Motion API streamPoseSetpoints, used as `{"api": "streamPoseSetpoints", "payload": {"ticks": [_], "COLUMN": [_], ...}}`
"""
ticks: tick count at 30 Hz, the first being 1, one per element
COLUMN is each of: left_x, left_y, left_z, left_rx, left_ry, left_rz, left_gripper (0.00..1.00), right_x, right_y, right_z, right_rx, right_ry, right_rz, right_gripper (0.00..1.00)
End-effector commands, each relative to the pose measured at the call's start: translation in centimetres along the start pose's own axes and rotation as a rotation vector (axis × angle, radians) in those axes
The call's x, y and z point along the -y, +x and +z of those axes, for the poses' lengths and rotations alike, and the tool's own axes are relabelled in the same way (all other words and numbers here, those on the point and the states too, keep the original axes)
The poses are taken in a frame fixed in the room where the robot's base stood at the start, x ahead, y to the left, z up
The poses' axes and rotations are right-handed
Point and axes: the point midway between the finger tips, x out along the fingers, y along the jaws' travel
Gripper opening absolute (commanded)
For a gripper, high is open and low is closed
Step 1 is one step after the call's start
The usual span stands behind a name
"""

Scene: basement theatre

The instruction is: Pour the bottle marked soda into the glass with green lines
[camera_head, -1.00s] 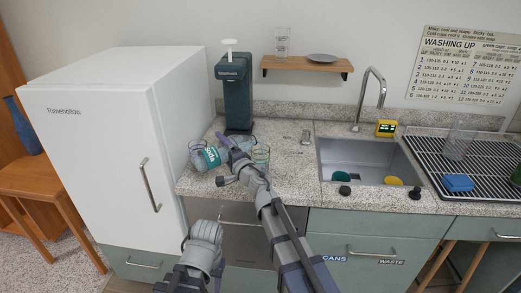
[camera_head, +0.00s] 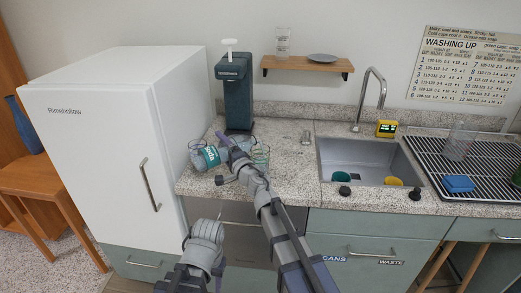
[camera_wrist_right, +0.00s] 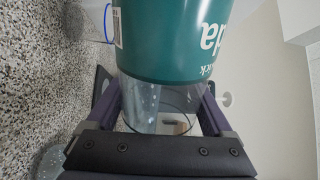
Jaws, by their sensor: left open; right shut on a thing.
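The soda bottle (camera_head: 211,157) has a teal label with white lettering. It is strongly tilted above the counter, left of the green-lined glass. My right gripper (camera_head: 229,150) is shut on it. In the right wrist view, the bottle (camera_wrist_right: 172,38) has its clear part between the jaws (camera_wrist_right: 160,108); "da" reads upside down. The glass with green lines (camera_head: 261,155) stands upright on the counter, right of my right gripper and partly behind the arm. My left gripper (camera_head: 212,228) is open and empty, low in front of the counter. Any liquid is unclear.
A clear vessel (camera_head: 196,146) stands by the bottle, partly hidden. A dark dispenser (camera_head: 236,95) stands behind. The white fridge (camera_head: 110,140) is left, the sink (camera_head: 365,158) right. A shelf (camera_head: 308,65) hangs above. The counter before the sink's left edge is mostly clear.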

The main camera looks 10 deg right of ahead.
Motion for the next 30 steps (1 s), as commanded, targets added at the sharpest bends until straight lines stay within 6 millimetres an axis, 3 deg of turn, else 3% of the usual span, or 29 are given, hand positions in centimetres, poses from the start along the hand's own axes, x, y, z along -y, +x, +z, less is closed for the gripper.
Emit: {"api": "streamPoseSetpoints", "payload": {"ticks": [30], "left_x": [0.03], "left_y": [-0.30], "left_z": [0.02], "left_rx": [0.000], "left_ry": [0.000], "left_rz": [0.000], "left_gripper": [0.47], "right_x": [0.32], "right_y": [0.20], "right_z": [0.58], "right_rx": [-0.003], "right_ry": [0.023], "right_rz": [0.000], "right_gripper": [0.00]}}
